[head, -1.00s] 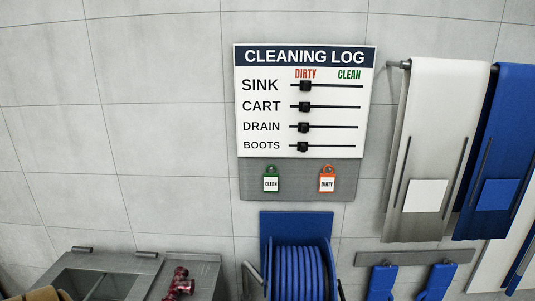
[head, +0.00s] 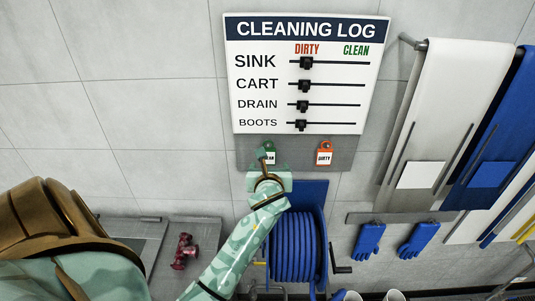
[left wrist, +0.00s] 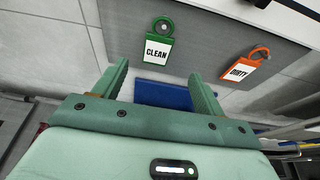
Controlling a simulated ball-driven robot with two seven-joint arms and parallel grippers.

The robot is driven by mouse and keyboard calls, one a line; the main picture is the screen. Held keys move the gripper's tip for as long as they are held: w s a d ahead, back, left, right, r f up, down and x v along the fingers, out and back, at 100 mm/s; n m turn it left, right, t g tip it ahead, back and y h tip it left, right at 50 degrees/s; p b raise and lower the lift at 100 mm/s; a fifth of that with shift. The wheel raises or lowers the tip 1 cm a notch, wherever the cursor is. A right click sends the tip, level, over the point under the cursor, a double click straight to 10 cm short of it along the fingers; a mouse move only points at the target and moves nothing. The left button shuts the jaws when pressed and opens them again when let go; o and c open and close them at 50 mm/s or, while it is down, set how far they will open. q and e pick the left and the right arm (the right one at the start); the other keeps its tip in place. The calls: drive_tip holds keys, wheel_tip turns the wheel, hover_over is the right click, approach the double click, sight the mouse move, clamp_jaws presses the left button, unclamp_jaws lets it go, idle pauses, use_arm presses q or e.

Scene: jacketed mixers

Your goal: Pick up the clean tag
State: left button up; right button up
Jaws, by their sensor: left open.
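The clean tag (left wrist: 157,50) is green with a white label reading CLEAN and a ring at its top. It hangs on the grey panel below the cleaning log board. In the head view the clean tag (head: 271,158) is partly hidden behind my left gripper (head: 267,158). In the left wrist view my left gripper (left wrist: 160,78) is open and empty. Its two fingers point up toward the panel, with the tag beyond the tips and between them in the picture. My right gripper is not in view.
The orange dirty tag (head: 324,155) hangs right of the clean tag on the same panel (head: 345,150). The cleaning log board (head: 304,75) has several sliders above. A blue hose reel (head: 298,245) stands below. Aprons (head: 440,110) and blue gloves (head: 369,240) hang at right.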

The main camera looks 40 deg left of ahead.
sight(269, 155)
use_arm(q)
drive_tip(key=x, duration=0.9)
drive_tip(key=shift+s+a+f, duration=0.1)
drive_tip(key=shift+a+f, duration=0.1)
drive_tip(key=shift+s+d+r, duration=0.1)
drive_tip(key=shift+s, duration=0.1)
drive_tip(key=c, duration=0.9)
drive_tip(key=shift+w, duration=0.1)
drive_tip(key=shift+c, duration=0.8)
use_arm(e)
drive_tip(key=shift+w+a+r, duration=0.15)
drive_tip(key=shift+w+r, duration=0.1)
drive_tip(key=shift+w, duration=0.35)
